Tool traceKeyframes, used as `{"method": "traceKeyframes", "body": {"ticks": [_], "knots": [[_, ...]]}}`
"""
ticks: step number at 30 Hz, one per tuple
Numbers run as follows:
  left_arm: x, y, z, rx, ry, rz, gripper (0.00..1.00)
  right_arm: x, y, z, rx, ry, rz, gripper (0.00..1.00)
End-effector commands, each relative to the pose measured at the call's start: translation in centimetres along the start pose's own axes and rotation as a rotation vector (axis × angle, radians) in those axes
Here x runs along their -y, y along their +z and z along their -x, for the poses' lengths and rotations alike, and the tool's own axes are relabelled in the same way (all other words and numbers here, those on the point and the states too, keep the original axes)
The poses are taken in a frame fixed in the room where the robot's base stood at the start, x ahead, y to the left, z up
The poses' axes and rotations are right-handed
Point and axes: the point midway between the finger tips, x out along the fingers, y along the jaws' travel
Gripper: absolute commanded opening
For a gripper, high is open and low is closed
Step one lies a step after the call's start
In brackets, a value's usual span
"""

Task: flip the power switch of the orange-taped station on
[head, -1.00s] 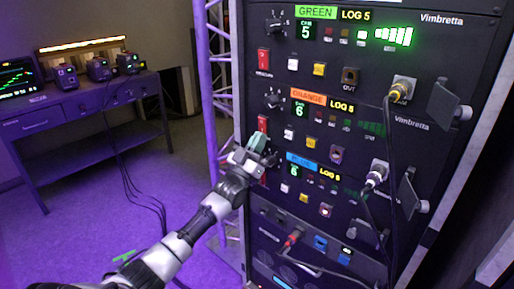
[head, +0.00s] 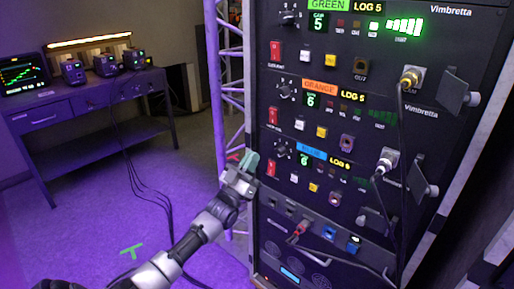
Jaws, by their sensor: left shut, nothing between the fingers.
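The orange-taped station is the middle unit on the black rack, with an orange label (head: 319,87) and a "LOG 5" tag. Its red power switch (head: 273,117) is at the unit's left edge and uncovered; I cannot tell which way it is tipped. Its display (head: 312,101) is lit with a 6, and its green meter (head: 383,118) is dim. My left gripper (head: 248,163) is shut and empty, with greenish fingertips. It is below and left of that switch, beside the blue-taped station's red switch (head: 271,167); contact cannot be told. My right gripper is not in view.
The green-taped station (head: 328,5) is above, with a bright meter, and the blue-taped one (head: 313,153) below. Cables hang from connectors at the rack's right side. A purple-lit truss (head: 216,90) stands left of the rack. A desk (head: 90,100) is behind; floor between is mostly clear.

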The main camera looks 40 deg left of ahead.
Motion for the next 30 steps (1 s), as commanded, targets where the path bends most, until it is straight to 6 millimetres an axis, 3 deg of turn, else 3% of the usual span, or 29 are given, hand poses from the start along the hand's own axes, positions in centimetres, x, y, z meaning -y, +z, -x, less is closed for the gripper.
{"method": "traceKeyframes", "body": {"ticks": [3,7,26,30], "knots": [[0.0,0.4,2.0,0.001,-0.001,0.001,0.00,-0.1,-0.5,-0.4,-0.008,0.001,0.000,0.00],[0.0,0.5,3.1,-0.001,-0.001,0.001,0.00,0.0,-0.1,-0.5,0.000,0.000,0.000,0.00],[0.0,0.5,3.4,-0.001,0.000,0.000,0.00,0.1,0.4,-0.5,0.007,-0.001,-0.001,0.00],[0.0,1.9,4.3,0.055,-0.012,-0.004,0.00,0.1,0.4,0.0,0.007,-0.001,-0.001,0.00]]}}
